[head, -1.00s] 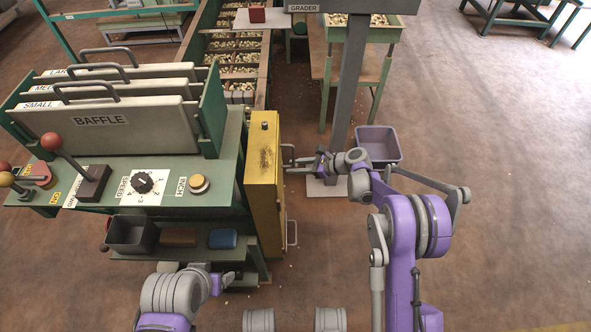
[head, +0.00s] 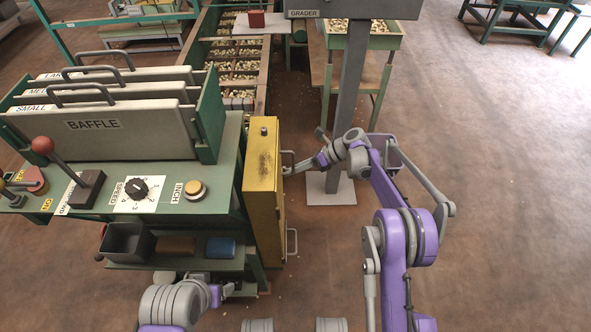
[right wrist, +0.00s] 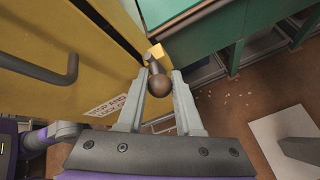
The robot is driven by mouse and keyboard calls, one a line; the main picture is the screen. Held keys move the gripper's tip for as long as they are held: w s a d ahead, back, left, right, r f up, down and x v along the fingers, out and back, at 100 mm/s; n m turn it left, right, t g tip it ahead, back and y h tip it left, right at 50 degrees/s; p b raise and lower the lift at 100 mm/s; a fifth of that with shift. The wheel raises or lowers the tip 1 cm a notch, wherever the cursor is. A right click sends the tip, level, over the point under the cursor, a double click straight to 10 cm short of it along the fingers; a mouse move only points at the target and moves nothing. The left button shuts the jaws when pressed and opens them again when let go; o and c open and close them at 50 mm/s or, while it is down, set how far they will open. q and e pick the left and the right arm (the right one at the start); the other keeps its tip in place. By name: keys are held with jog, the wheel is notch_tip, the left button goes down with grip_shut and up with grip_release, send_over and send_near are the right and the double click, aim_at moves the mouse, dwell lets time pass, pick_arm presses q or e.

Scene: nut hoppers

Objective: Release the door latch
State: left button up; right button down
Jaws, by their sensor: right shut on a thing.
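The yellow door (head: 262,190) stands upright at the right end of the green machine. In the right wrist view its yellow face (right wrist: 60,40) carries a dark bar handle and a white label. The latch (right wrist: 159,82) has a dark brown ball knob on a short stem, beside a small yellow block near the door's edge. My right gripper (right wrist: 162,92) is shut on the knob, one finger on each side. In the head view my right gripper (head: 318,163) is at the door's right side, and the knob is too small to make out. My left gripper (head: 226,290) is low in front of the machine; its fingers are unclear.
The control panel (head: 220,165) has levers, a speed dial and an inch button. Baffle plates (head: 100,130) stand behind it. A shelf (head: 150,263) below holds a dark bin. The grader post (head: 350,100) rises close behind my right arm. Open floor lies to the right.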

dwell(0.3)
jog(key=c, duration=0.6)
grip_release()
jog(key=p+v, duration=0.2)
jog(key=v, duration=0.8)
jog(key=shift+d+r, duration=0.2)
jog(key=shift+d, duration=0.15)
